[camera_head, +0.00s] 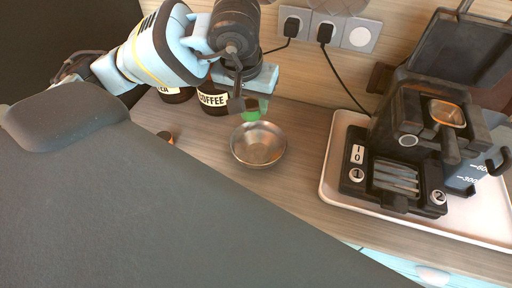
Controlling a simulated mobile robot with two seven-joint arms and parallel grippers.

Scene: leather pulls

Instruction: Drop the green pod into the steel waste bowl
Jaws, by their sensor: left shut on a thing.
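My left gripper (240,103) reaches in from the upper left and points down. It is shut on the green pod (254,104), which shows just right of and behind the fingers, partly hidden by them. The steel waste bowl (257,145) stands on the wooden counter just below the pod in the picture. The pod appears above the bowl's back rim, apart from it. The exact height over the bowl is hard to tell. My right gripper is not in view.
A black coffee machine (405,150) with an open lid stands on a white tray (330,165) at right. A dark coffee jar (213,99) stands behind my gripper. Sockets with cables are on the wall.

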